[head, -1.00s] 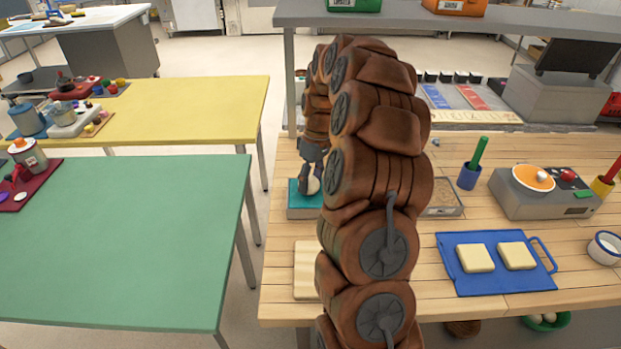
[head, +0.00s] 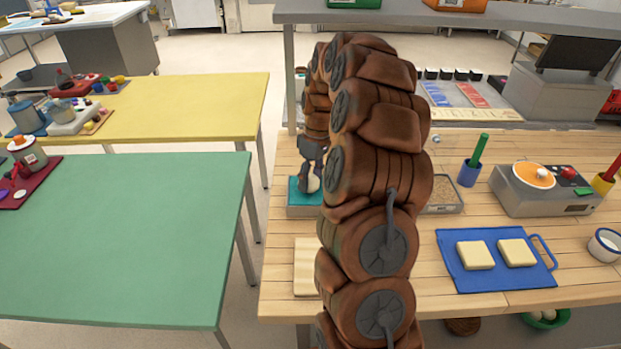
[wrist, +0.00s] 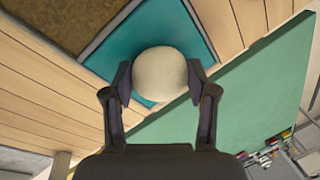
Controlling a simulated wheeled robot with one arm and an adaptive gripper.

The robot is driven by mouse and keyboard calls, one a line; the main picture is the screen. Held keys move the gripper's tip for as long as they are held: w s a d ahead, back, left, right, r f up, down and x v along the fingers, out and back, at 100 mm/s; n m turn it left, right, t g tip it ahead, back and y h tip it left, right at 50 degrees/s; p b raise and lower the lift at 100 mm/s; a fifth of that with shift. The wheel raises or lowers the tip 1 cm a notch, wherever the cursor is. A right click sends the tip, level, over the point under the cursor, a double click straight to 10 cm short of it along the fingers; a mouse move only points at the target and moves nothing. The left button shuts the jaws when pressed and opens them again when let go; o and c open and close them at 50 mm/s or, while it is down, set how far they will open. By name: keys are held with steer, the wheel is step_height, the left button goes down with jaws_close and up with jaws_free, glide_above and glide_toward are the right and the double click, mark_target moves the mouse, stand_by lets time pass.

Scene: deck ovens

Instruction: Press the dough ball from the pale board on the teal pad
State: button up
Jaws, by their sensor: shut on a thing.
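The dough ball (wrist: 160,74) is round and cream-coloured. My gripper (wrist: 160,80) is shut on it, with one finger on each side, in the wrist view. The teal pad (wrist: 133,48) lies behind and under the ball in that view; I cannot tell whether the ball touches it. In the head view my gripper (head: 312,180) holds the ball (head: 313,184) at the teal pad (head: 297,196), partly covered by my arm. The pale board (head: 304,262) lies nearer on the wooden table; its visible part is bare, and my arm hides its right side.
A blue board (head: 480,284) with two pale slabs lies to the right on the wooden table. A blue cup (head: 470,173) with a green stick and a grey scale-like device (head: 515,200) stand behind it. A green table (head: 130,240) is at left across a gap.

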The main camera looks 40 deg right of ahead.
steer(key=shift+f+b, duration=0.4)
steer(key=shift+b, duration=0.05)
stand_by(2.2)
steer(key=shift+s+a+p+v, duration=0.15)
steer(key=shift+a+v, duration=0.1)
steer(key=shift+v, duration=1.1)
steer(key=shift+s+a+p+v, duration=0.15)
steer(key=shift+a+v, duration=0.1)
steer(key=shift+v, duration=1.1)
steer(key=shift+a+p+v, duration=0.15)
steer(key=shift+a+v, duration=0.1)
steer(key=shift+v, duration=1.05)
